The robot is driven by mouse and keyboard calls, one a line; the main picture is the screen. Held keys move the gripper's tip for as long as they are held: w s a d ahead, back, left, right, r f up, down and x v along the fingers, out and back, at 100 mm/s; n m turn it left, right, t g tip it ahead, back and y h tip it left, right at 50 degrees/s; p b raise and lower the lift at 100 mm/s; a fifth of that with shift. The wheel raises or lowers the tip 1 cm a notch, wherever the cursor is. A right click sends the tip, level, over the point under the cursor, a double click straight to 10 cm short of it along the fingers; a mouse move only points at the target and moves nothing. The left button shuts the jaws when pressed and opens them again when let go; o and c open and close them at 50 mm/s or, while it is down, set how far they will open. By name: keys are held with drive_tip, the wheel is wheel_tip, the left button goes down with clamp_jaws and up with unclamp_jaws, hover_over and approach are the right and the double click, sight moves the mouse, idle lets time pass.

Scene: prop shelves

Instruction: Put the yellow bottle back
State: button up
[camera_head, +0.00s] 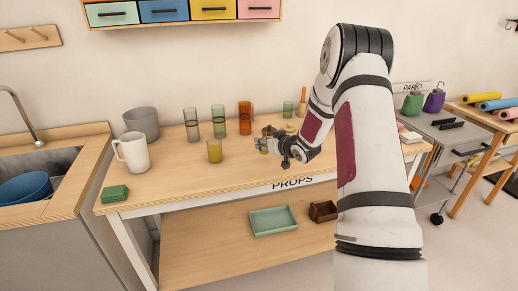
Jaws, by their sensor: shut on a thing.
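My gripper (264,144) is above the wooden props table, right of a short yellow glass (215,151). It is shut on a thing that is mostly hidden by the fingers. A small yellowish patch shows between the fingers, but I cannot tell its shape. The yellow glass stands upright on the table, apart from my gripper. I cannot make out a whole yellow bottle in this view.
Tall clear (191,124), green (218,122) and orange (245,118) glasses stand behind. A green tray (273,221) is on the lower shelf. The table front is clear.

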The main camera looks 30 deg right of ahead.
drive_tip(key=w, duration=0.3)
drive_tip(key=shift+w+a+f, duration=0.1)
drive_tip(key=shift+a, duration=0.15)
drive_tip(key=shift+w+f, duration=0.1)
drive_tip(key=shift+f, duration=1.65)
drive_tip(key=shift+f, duration=0.2)
drive_tip(key=o, duration=1.2)
drive_tip(key=shift+r, duration=0.1)
